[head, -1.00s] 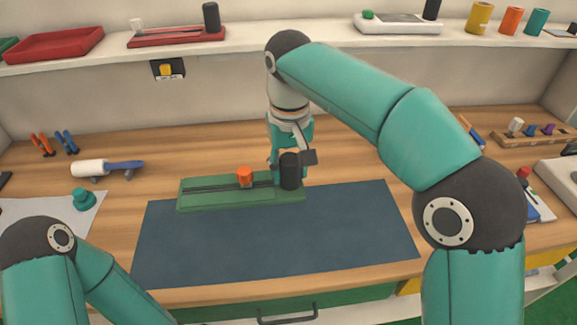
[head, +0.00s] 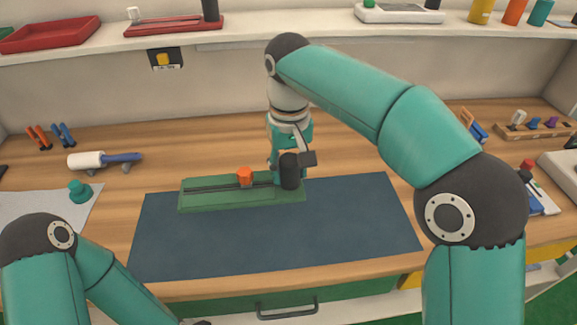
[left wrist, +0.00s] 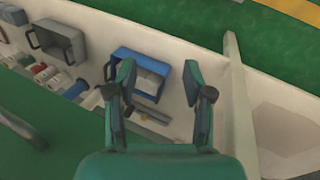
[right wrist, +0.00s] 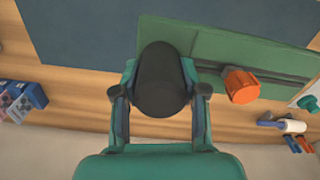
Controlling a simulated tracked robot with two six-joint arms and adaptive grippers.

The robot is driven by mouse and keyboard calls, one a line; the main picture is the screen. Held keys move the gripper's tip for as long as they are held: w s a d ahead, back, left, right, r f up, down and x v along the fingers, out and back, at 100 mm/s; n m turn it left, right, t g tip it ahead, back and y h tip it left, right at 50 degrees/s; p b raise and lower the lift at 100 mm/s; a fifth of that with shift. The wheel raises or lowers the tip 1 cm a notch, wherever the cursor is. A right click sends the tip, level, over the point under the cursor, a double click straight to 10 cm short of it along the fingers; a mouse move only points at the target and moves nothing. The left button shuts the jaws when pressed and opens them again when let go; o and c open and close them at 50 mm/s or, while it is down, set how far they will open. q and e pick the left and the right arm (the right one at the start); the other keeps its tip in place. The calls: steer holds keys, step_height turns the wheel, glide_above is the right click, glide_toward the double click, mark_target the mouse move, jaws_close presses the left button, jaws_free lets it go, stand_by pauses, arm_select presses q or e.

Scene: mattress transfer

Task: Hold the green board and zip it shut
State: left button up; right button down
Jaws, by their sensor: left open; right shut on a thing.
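The green board (head: 225,201) lies along the back edge of the dark blue mat, with a dark track along its length. An orange slider (head: 245,177) sits on the track near its middle; it also shows in the right wrist view (right wrist: 240,86). A black cylinder (head: 290,172) stands at the board's right end. My right gripper (right wrist: 163,78) is shut around this cylinder, one finger on each side. My left gripper (left wrist: 159,80) is open and empty, low in front of the table, above bins; its fingers are out of the head view.
The mat (head: 280,235) is clear in front of the board. A white roller (head: 87,161) and a teal knob (head: 79,190) are at the left. A peg rack (head: 535,126) stands at the right. Below my left gripper are a blue bin (left wrist: 141,70) and a grey bin (left wrist: 62,42).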

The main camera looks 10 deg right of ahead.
steer(key=shift+f+b, duration=5.2)
steer(key=shift+f, duration=2.6)
